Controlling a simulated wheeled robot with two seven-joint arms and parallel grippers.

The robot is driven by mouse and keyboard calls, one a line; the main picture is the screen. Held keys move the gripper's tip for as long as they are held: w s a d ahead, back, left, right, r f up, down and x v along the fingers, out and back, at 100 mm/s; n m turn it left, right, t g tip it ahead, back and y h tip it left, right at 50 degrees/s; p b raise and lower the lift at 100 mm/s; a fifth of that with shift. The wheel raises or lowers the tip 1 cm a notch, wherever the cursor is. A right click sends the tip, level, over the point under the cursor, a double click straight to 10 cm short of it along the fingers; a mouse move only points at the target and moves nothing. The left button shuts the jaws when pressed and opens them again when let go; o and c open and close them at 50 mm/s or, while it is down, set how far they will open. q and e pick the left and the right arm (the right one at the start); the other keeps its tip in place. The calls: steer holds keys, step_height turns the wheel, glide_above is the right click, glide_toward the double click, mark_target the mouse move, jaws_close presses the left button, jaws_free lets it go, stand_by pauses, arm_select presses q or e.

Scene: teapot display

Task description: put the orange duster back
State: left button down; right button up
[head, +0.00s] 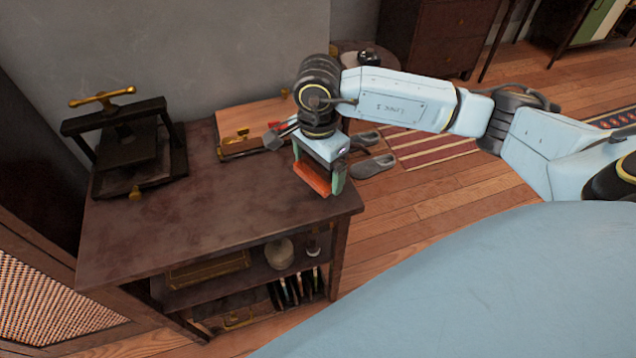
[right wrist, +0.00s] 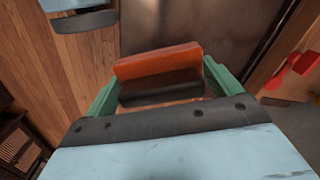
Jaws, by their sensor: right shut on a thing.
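The orange duster (head: 312,180) is a short block with an orange upper part; a dark lower part shows in the right wrist view (right wrist: 158,62). My right gripper (head: 318,176), with green fingers, is shut on it, one finger at each end. In the head view they are over the right end of the dark wooden table (head: 200,220). The height of the duster above the top is hard to tell. My left gripper is in neither view.
A black press with a brass handle (head: 128,150) stands at the table's left. A wooden box (head: 255,118) lies at the back, close to my right wrist, with a dark, red-marked object beside it. The table's middle and front are clear. A lower shelf holds a jar (head: 279,254).

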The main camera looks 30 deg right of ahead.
mark_target(318, 182)
step_height(318, 182, down, 5)
steer(key=shift+b, duration=0.4)
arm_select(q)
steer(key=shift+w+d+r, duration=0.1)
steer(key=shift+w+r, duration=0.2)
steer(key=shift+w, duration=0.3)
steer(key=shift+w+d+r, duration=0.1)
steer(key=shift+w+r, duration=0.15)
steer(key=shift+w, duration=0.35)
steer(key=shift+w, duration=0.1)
arm_select(e)
steer(key=shift+f, duration=0.15)
steer(key=o, duration=0.7)
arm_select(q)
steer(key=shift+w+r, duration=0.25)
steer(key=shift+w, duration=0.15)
